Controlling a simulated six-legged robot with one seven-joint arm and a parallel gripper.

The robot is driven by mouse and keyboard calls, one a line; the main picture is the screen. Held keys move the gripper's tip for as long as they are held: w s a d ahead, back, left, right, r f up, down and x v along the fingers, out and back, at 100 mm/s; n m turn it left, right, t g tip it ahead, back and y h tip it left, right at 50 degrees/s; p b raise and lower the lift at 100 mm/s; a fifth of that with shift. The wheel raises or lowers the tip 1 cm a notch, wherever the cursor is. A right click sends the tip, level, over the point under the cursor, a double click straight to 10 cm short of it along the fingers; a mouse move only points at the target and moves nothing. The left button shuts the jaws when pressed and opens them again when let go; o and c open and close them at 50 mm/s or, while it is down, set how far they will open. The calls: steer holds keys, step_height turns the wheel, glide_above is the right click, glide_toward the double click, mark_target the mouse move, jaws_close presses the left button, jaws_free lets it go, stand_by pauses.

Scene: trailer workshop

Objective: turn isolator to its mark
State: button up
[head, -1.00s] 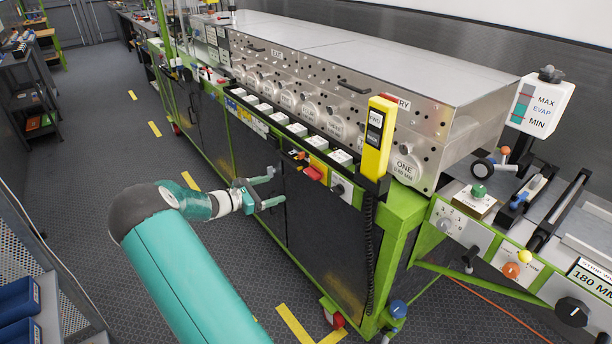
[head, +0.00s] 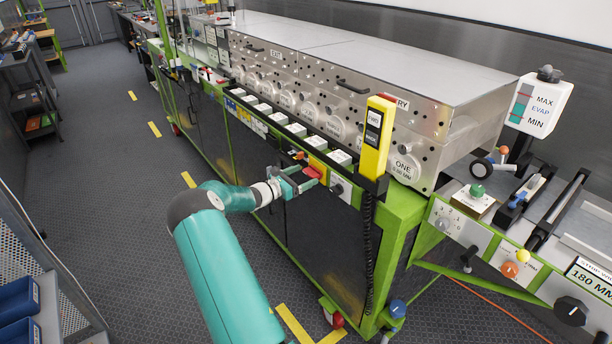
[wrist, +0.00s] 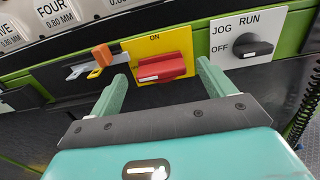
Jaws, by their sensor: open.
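The isolator (wrist: 162,68) is a red handle on a yellow plate (wrist: 178,40) on the machine's front; it also shows in the head view (head: 312,171). The handle lies roughly crosswise, with a white line along its front. The word ON is printed above it; no other mark on the plate is legible. My gripper (wrist: 162,76) is open and empty. In the wrist view its two green fingers stand left and right of the red handle, apart from it. I cannot tell how far the fingertips are from the panel.
Left of the isolator is an orange and yellow lever switch (wrist: 102,57). Right of it is a black JOG/OFF/RUN knob (wrist: 252,46). A yellow pendant (head: 377,135) with a coiled cable hangs to the right. The floor aisle (head: 110,190) on the left is clear.

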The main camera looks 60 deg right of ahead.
steer(key=shift+x, duration=0.9)
steer(key=c, duration=1)
